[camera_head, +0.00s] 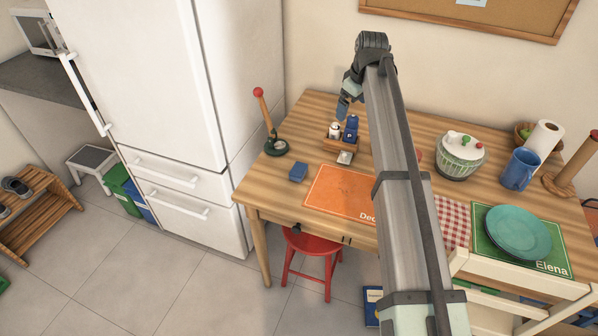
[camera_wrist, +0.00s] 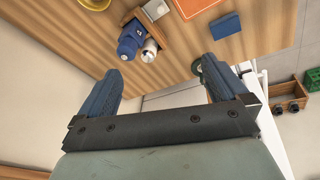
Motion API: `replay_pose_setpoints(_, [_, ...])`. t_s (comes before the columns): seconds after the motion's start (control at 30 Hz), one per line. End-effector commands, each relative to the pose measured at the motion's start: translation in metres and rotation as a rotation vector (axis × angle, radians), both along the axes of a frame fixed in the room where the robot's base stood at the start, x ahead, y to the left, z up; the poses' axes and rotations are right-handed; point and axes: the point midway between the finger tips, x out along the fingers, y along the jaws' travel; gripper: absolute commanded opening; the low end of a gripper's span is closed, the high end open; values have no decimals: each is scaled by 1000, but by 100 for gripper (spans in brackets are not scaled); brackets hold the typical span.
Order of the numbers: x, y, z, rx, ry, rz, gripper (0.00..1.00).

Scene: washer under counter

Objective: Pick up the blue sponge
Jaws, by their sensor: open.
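The blue sponge (camera_head: 298,173) is a small blue block lying on the wooden table, near its left front edge, just left of the orange placemat. In the wrist view it shows as a blue block (camera_wrist: 226,27) at the upper right. My gripper (camera_head: 342,110) is raised over the back of the table, to the right of and behind the sponge, and apart from it. In the wrist view my gripper (camera_wrist: 163,78) has its two blue fingers spread wide with nothing between them.
A wooden caddy (camera_head: 335,145) with blue and white shakers stands right of the sponge. A green-based holder (camera_head: 276,147) with an upright wooden rod and red knob stands behind it. The orange placemat (camera_head: 340,192) lies flat. A red stool (camera_head: 310,245) sits below the table.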

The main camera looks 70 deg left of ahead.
Motion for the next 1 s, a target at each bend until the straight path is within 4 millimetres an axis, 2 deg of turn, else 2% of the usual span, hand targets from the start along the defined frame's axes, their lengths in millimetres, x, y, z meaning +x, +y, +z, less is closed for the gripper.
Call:
replay_pose_setpoints(0.03, [-27, 11, -20, -50, 0, 67, 100])
replay_pose_setpoints(0.2, [-95, 27, -67, -186, -1, 251, 100])
replay_pose_setpoints(0.3, [-122, 30, -84, -239, 0, 325, 100])
replay_pose_setpoints(0.4, [-138, 32, -96, -273, -1, 370, 100])
replay_pose_setpoints(0.5, [-145, 32, -102, -288, 0, 391, 100])
replay_pose_setpoints(0.67, [-146, 32, -113, -290, 1, 394, 100])
replay_pose_setpoints(1.0, [-146, 32, -167, -290, 1, 392, 100])
